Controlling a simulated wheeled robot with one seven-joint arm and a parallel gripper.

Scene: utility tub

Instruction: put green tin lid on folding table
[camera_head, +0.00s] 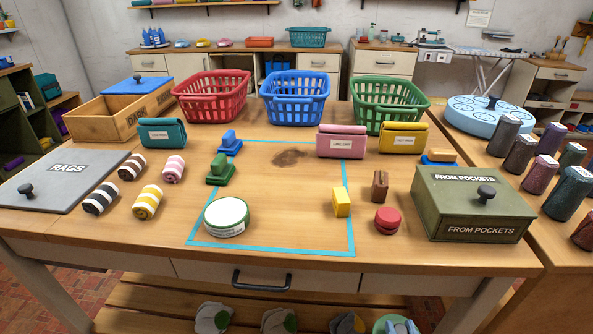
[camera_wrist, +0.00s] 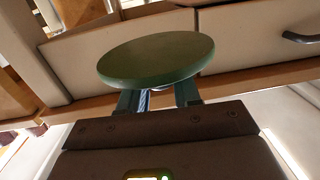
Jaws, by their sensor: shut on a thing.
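My gripper (camera_wrist: 158,97) is shut on the green tin lid (camera_wrist: 155,60), a flat round dark-green disc. In the wrist view the disc sits tilted across the fingertips and hides their ends. Behind it are drawer fronts and a table edge. The wooden table (camera_head: 290,190), apparently the folding table, fills the middle. A round green tin with a white top (camera_head: 226,216) stands on it, front left of centre.
Blue tape (camera_head: 270,250) outlines a mostly bare area. Rolled cloths (camera_head: 147,201), a RAGS board (camera_head: 62,180), a yellow block (camera_head: 341,202), a red round piece (camera_head: 387,220) and a green FROM POCKETS box (camera_head: 470,205) surround it. Baskets (camera_head: 295,97) stand behind. A drawer handle (camera_head: 262,280) projects in front.

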